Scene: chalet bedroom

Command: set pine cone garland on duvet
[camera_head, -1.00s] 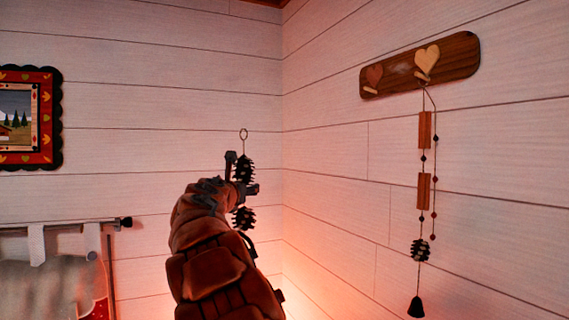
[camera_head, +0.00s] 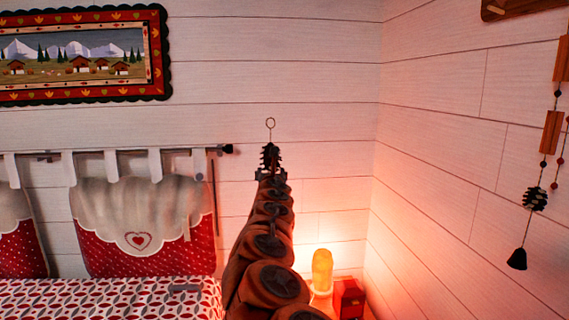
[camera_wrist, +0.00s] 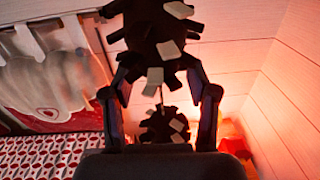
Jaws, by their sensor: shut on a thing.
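The pine cone garland (camera_head: 270,155) is held upright in front of the wall, with its wire ring above and a dark cone just below it. In the wrist view, one dark cone with pale scale tips (camera_wrist: 160,40) is between the fingers and another hangs below it. My gripper (camera_head: 270,176) is shut on the garland; its two fingers also show in the wrist view (camera_wrist: 162,92). The duvet (camera_head: 110,298), patterned in red, white and grey, lies at the lower left, apart from the garland. My arm hides the lower garland in the head view.
A headboard cushion (camera_head: 150,225) hangs from a rail behind the bed. A glowing lamp (camera_head: 322,270) and a red box (camera_head: 349,299) stand right of my arm. Another hanging ornament (camera_head: 535,200) is on the right wall. A framed picture (camera_head: 80,55) hangs above the bed.

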